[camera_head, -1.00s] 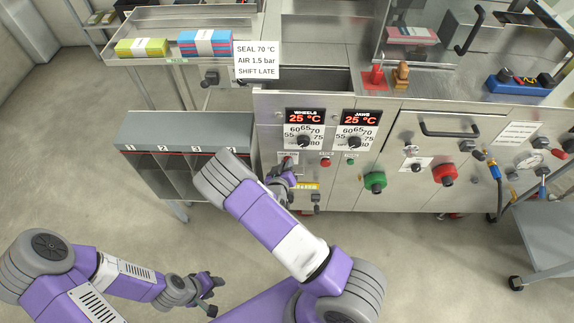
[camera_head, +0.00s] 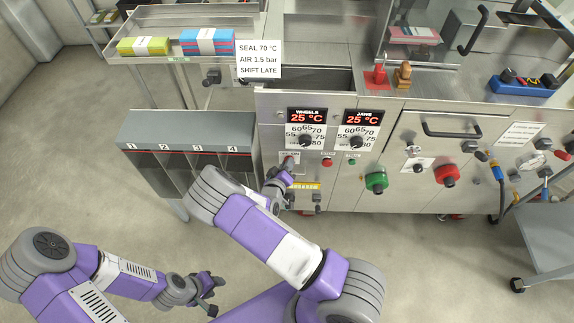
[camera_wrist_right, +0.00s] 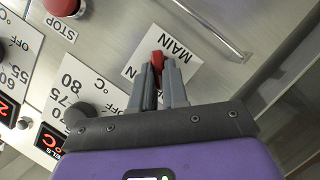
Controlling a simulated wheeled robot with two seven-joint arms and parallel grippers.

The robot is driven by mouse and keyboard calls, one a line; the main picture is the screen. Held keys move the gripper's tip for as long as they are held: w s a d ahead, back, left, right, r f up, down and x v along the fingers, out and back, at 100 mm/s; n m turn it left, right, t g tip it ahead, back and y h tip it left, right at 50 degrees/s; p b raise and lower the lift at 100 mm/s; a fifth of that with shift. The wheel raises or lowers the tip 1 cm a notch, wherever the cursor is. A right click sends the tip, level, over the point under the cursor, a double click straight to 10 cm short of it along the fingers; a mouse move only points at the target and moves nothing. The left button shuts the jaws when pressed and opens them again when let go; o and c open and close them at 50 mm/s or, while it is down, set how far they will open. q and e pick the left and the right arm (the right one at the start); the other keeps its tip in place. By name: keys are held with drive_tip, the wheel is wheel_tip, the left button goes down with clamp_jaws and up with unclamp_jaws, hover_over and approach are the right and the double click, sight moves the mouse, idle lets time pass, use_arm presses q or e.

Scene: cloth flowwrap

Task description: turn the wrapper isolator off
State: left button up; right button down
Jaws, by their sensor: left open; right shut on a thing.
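The isolator is a red handle (camera_wrist_right: 157,62) on a white plate marked MAIN (camera_wrist_right: 172,48) in the right wrist view. My right gripper (camera_wrist_right: 158,78) is shut on the red handle, with one grey finger on each side of it. In the head view the right gripper (camera_head: 286,172) is at the front panel, below the WHEELS dial, and partly covers the isolator (camera_head: 288,160). The handle's exact angle is hard to read. My left gripper (camera_head: 211,286) is open and empty, low above the floor, away from the machine.
The WHEELS display (camera_head: 307,116) and JAWS display (camera_head: 361,118) both read 25 °C. A grey numbered rack (camera_head: 185,130) stands close on the left.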

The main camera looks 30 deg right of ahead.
drive_tip(key=c, duration=1.1)
unclamp_jaws()
drive_tip(key=shift+c, duration=0.2)
drive_tip(key=p+v, duration=0.2)
drive_tip(key=v, duration=0.5)
drive_tip(key=shift+s+a, duration=0.2)
drive_tip(key=shift+a, duration=0.05)
drive_tip(key=shift+r, duration=0.1)
